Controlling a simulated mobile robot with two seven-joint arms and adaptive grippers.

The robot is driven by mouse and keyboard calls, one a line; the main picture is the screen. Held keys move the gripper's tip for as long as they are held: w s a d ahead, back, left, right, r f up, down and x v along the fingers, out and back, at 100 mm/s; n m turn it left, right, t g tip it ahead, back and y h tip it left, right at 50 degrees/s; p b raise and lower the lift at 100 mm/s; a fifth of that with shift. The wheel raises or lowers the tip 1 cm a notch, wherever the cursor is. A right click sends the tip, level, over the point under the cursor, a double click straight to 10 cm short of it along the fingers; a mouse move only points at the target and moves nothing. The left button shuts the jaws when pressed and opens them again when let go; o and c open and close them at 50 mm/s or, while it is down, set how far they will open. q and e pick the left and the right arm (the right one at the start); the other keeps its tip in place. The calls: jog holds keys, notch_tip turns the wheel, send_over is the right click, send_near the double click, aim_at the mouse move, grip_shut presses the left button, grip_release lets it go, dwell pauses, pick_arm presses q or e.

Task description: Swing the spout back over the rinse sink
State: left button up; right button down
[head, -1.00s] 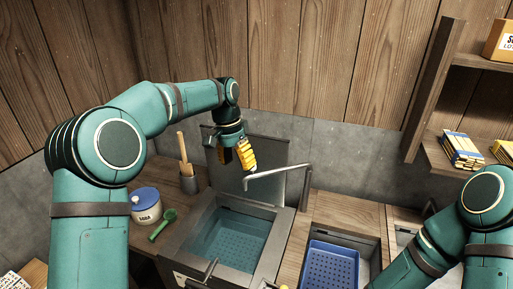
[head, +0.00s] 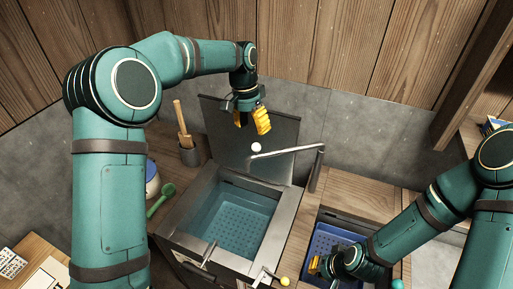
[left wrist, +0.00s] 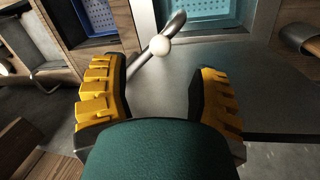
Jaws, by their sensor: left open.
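The grey metal spout (head: 285,152) reaches left from its post (head: 317,170) to the back edge of the left, water-filled vat (head: 190,205). A white ball (head: 256,147) is at its tip; the left wrist view shows the ball (left wrist: 160,45) beyond my fingers. My left gripper (head: 252,121) is open, above and behind the ball, apart from it. In the left wrist view my left gripper (left wrist: 163,95) has empty space between its yellow fingers. The right sink (head: 322,240), with a blue perforated liner, is partly covered by my right gripper (head: 316,266), whose jaw opening is unclear.
A raised metal panel (head: 250,130) stands behind the vat. A small yellow ball (head: 285,281) is at the front between the basins.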

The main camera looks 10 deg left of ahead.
aim_at(257, 148)
pick_arm(q)
jog(key=f, duration=0.2)
jog(key=d+f, duration=0.1)
jog(key=f, duration=0.5)
jog(key=shift+s+d, duration=0.15)
jog(key=shift+s, duration=0.15)
grip_shut()
